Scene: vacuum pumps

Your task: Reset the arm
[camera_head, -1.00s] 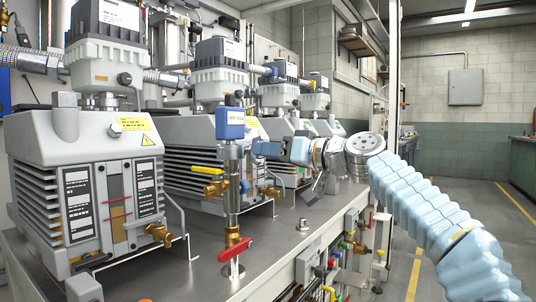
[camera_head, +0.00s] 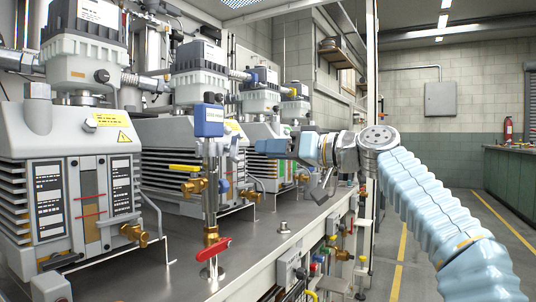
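My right arm comes in from the right in a light blue ribbed sleeve, bent at a metal joint. My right gripper (camera_head: 272,147) points left, with light blue parts at its front end, and holds nothing that I can see. It is small and seen from the side, so its opening is unclear. It appears just right of the blue gauge box (camera_head: 209,120) on the upright valve pipe, with a gap between them in the picture. The red-handled valve (camera_head: 213,250) is at the foot of that pipe. My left gripper is out of view.
A row of grey vacuum pumps (camera_head: 75,145) stands on the metal bench (camera_head: 180,258), left of my arm. Valves and hoses (camera_head: 340,255) hang along the bench's front. The floor (camera_head: 410,262) has free room to the right. A green-fronted counter (camera_head: 510,180) stands far right.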

